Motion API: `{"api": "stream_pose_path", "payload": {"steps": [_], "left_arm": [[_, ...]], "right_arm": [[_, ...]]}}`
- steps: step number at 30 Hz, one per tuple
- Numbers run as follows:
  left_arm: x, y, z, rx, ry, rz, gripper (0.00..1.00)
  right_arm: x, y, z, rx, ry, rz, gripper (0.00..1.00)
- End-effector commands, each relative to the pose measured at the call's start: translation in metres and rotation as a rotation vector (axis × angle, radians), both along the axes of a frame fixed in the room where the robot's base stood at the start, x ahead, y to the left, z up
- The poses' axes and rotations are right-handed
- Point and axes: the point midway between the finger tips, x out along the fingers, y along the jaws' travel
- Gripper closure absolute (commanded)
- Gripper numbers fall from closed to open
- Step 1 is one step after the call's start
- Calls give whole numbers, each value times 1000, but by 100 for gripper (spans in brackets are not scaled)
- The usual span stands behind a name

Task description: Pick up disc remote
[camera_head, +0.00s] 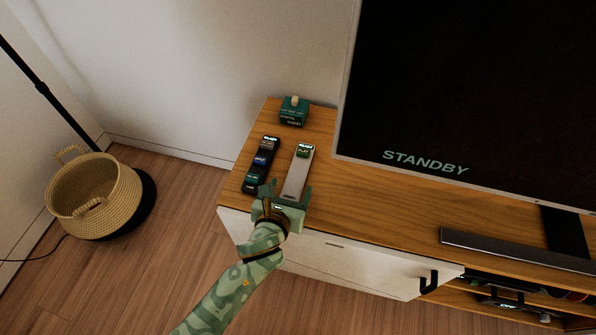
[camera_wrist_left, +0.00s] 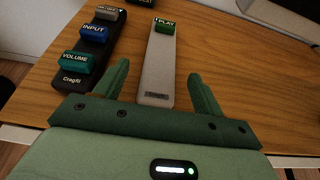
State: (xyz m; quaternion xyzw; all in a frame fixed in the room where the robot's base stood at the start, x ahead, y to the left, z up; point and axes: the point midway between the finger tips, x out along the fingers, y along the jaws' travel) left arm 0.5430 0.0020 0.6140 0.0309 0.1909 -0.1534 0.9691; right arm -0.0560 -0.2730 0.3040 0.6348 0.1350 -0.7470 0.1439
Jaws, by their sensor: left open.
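A slim silver-grey remote (camera_head: 298,174) with a green PLAY button lies on the wooden cabinet top; it fits the disc remote. It also shows in the left wrist view (camera_wrist_left: 158,78). My left gripper (camera_head: 288,188) is open at its near end. In the left wrist view the fingers (camera_wrist_left: 159,70) stand on either side of the grey remote with gaps, apart from it. A black remote (camera_head: 262,160) with INPUT and VOLUME buttons lies just left of it, and also shows in the left wrist view (camera_wrist_left: 84,52). My right gripper is out of view.
A small green box (camera_head: 292,116) with a pale knob stands behind the remotes. A large screen (camera_head: 460,90) reading STANDBY stands to the right, with a soundbar (camera_head: 520,251) before it. A woven basket (camera_head: 97,205) is on the floor at left. The cabinet top right of the remotes is clear.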

Motion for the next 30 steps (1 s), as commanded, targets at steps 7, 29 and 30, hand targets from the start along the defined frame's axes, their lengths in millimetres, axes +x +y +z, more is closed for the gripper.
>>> {"api": "stream_pose_path", "payload": {"steps": [7,29,30], "left_arm": [[30,-11,-24,-2,7,1,31],[34,-12,-19,-1,1,-1,82],[34,-12,-18,-1,1,-1,82]], "right_arm": [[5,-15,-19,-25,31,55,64],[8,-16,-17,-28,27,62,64],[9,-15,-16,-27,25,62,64]]}}
